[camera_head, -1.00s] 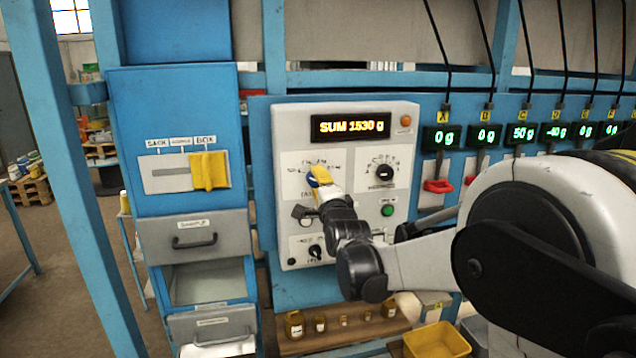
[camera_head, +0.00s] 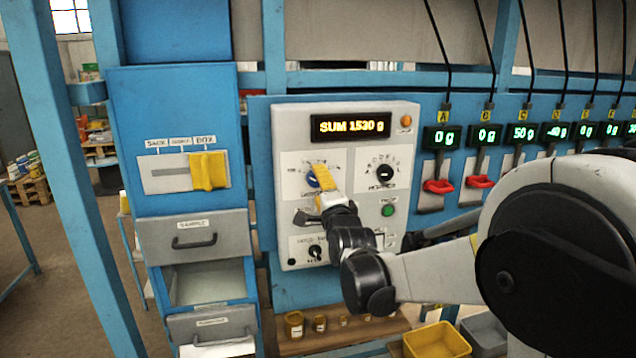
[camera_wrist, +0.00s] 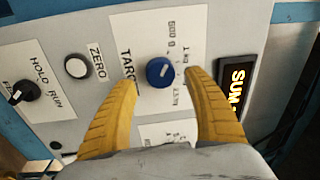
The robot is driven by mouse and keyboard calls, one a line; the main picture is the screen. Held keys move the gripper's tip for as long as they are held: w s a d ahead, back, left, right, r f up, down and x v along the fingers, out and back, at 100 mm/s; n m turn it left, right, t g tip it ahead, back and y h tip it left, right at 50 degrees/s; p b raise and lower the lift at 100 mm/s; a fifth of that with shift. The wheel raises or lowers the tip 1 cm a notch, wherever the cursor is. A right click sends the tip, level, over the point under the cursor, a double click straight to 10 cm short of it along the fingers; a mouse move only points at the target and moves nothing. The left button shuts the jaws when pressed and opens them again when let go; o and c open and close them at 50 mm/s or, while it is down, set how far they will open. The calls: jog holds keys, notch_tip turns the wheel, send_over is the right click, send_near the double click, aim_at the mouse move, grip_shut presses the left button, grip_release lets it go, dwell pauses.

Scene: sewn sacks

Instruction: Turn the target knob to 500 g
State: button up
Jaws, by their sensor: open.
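The target knob is a blue dial with a pale pointer mark on a white plate marked "TARG…" and "500 g" in the wrist view (camera_wrist: 160,71). In the head view it shows as a blue bit (camera_head: 313,176) behind my yellow fingertips. My gripper (camera_wrist: 162,88) is open, its two yellow fingers on either side of the knob with gaps to it. It also shows in the head view (camera_head: 322,177), close in front of the panel. The pointer slants toward the upper right in the wrist view. I cannot tell exactly which mark it meets.
The orange display (camera_head: 350,126) reads "SUM 1530 g". The hopper knob (camera_head: 384,173) is right of the target knob, the green button (camera_head: 388,210) below it. The white zero button (camera_wrist: 78,66) and hold/run switch (camera_wrist: 20,93) are near. Red levers (camera_head: 438,187) stand further right.

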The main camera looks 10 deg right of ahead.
jog(key=s, duration=0.9)
jog(key=shift+s+f, duration=0.3)
jog(key=shift+s, duration=0.05)
jog(key=s+f+n+g+b, duration=1.1)
jog(key=s+f+n, duration=0.6)
jog(key=s+f, duration=1.1)
jog(key=shift+s+a+f+g+b, duration=0.25)
jog(key=shift+s+g+b, duration=0.15)
jog(key=shift+s+b, duration=0.5)
